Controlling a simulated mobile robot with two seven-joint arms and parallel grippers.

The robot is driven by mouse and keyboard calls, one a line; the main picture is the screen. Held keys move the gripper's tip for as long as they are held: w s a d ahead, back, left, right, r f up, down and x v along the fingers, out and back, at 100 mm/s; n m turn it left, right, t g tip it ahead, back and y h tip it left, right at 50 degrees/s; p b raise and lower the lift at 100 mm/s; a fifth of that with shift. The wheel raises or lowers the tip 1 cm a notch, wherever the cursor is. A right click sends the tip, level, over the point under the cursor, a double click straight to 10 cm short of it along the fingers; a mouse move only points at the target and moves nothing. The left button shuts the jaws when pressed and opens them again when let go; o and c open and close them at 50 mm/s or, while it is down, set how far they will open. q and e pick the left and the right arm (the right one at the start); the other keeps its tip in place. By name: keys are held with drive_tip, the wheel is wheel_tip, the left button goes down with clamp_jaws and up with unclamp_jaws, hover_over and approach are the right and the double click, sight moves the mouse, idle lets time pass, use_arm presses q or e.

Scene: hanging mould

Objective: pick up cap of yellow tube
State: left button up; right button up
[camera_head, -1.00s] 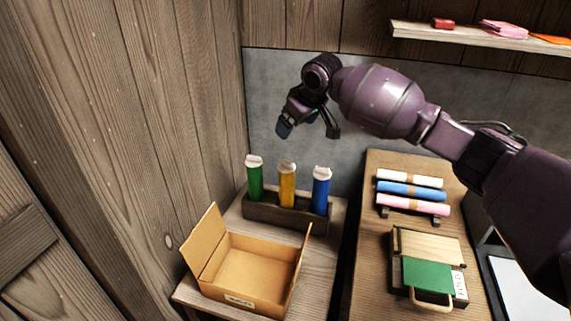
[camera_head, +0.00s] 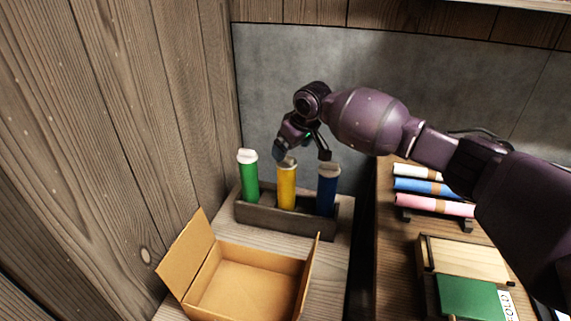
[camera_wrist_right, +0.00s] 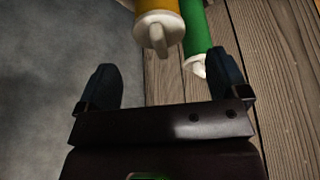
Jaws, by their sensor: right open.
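The yellow tube (camera_head: 287,192) stands upright in a wooden rack (camera_head: 258,214), between the green tube (camera_head: 249,183) and the blue tube (camera_head: 326,191). Its white cap (camera_head: 287,162) is on top. In the right wrist view the cap (camera_wrist_right: 158,32), with a raised tab, is at the top centre, beyond the open fingers. My right gripper (camera_head: 303,154) is open and empty, just above and around the yellow tube's cap in the head view; I see no contact. The green tube's white cap (camera_wrist_right: 196,65) also shows in the right wrist view. My left gripper is out of view.
An open cardboard box (camera_head: 250,289) sits in front of the rack. A wooden wall (camera_head: 130,130) is close on the left. To the right, a table holds rolls (camera_head: 430,188) and a green-and-wood item (camera_head: 470,298). A grey panel (camera_head: 270,70) stands behind.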

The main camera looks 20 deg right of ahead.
sight(287, 156)
drive_tip(key=shift+f, duration=0.15)
drive_tip(key=shift+w+a+f, duration=0.1)
drive_tip(key=shift+w+f, duration=0.05)
drive_tip(key=shift+f, duration=0.2)
drive_tip(key=b+x, duration=0.2)
drive_tip(key=x, duration=0.2)
drive_tip(key=shift+f, duration=0.15)
drive_tip(key=shift+r, duration=0.3)
drive_tip(key=shift+c, duration=0.4)
drive_tip(key=c, duration=0.7)
drive_tip(key=shift+c, duration=0.9)
drive_tip(key=shift+f, duration=0.1)
